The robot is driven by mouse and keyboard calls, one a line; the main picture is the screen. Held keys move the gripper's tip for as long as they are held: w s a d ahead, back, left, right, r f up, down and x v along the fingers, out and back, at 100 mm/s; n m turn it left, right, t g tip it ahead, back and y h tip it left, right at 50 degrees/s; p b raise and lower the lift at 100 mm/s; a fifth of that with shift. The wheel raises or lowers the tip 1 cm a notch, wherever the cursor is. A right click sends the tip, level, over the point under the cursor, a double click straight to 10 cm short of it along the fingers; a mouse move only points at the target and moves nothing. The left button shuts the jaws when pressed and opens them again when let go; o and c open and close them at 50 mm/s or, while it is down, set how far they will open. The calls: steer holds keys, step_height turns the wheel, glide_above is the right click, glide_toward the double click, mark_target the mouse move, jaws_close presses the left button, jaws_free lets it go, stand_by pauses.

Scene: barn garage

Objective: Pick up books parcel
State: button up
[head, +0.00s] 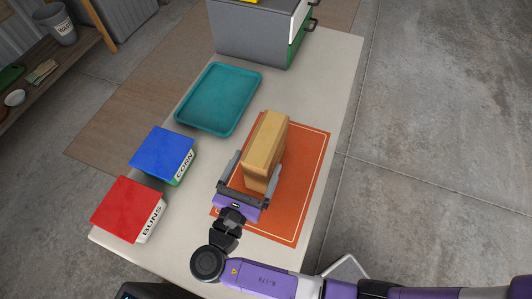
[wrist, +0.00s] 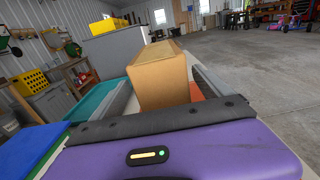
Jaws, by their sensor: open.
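The books parcel looks like a tan cardboard box (head: 266,142) standing on an orange mat (head: 306,190) on the table. In the head view my gripper (head: 249,175) is open, with one finger on each side of the parcel's near end. In the wrist view the parcel (wrist: 162,78) stands between the two grey fingers, with gaps visible beside it. Its far end and underside are hidden. No label can be read on it.
A teal tray (head: 218,98) lies beyond and left of the parcel. A blue-topped corn box (head: 162,153) and a red-topped buns box (head: 127,208) stand along the left edge. A grey cabinet (head: 250,37) stands at the far end. The mat's right side is clear.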

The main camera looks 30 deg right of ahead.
steer(key=shift+f+p+x, duration=0.15)
steer(key=shift+p+x, duration=0.1)
steer(key=shift+x, duration=1.15)
steer(key=shift+f+p+x, duration=0.15)
steer(key=shift+p+x, duration=0.05)
steer(key=shift+x, duration=1.15)
steer(key=shift+s, duration=0.1)
jaws_close()
steer(key=shift+r, duration=0.1)
